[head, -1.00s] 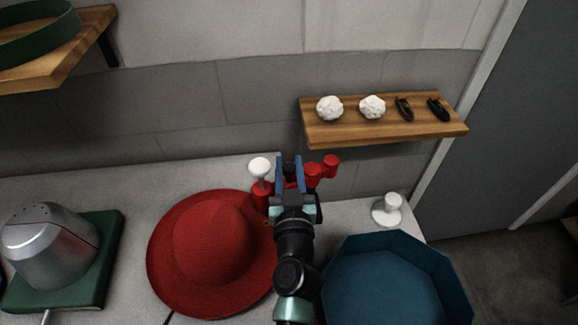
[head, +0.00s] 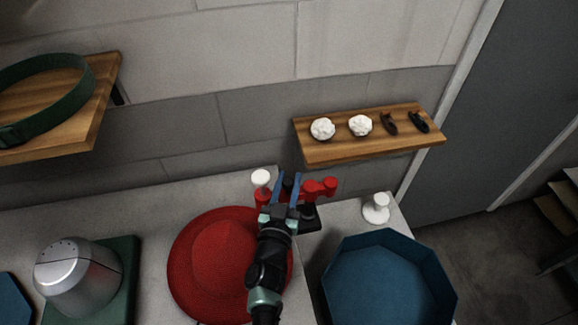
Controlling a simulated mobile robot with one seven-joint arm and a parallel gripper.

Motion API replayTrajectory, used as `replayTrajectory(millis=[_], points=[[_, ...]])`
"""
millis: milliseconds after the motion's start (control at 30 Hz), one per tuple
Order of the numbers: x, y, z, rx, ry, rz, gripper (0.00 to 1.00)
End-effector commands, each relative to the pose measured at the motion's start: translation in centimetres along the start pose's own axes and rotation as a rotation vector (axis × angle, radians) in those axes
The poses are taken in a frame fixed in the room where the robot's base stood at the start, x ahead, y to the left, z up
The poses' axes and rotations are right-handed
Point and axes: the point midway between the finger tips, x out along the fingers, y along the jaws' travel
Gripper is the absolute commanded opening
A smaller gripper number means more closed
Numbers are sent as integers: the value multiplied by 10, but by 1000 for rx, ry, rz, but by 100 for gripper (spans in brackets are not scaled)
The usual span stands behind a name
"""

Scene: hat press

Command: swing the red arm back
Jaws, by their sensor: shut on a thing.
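The red arm (head: 320,187) shows as red parts to the right of my gripper, at the back of the counter. More red shows on the left, below a white knob (head: 261,178). My gripper (head: 288,182) has blue fingers and is shut on the red arm between these parts. The fingers and a dark piece between them hide the place of contact. A red brimmed hat (head: 222,248) lies just left of my arm, which covers its right edge. A black base (head: 310,220) shows partly behind my gripper.
A blue octagonal tray (head: 385,285) stands at right, with a white stand (head: 376,208) behind it. A wooden shelf (head: 370,150) with small items hangs above. A silver dome (head: 77,275) on a green base stands left. Another shelf (head: 60,120) holds a green band.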

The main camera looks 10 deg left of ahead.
Motion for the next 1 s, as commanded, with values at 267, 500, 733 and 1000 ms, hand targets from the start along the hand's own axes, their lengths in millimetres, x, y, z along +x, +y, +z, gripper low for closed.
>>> replayTrajectory(millis=[267,500,733,1000], points=[[3,0,-5,-4,7,115,0],[6,0,-3,-6,8,181,0],[6,0,-2,-8,4,211,0],[6,1,-1,-7,2,216,0]])
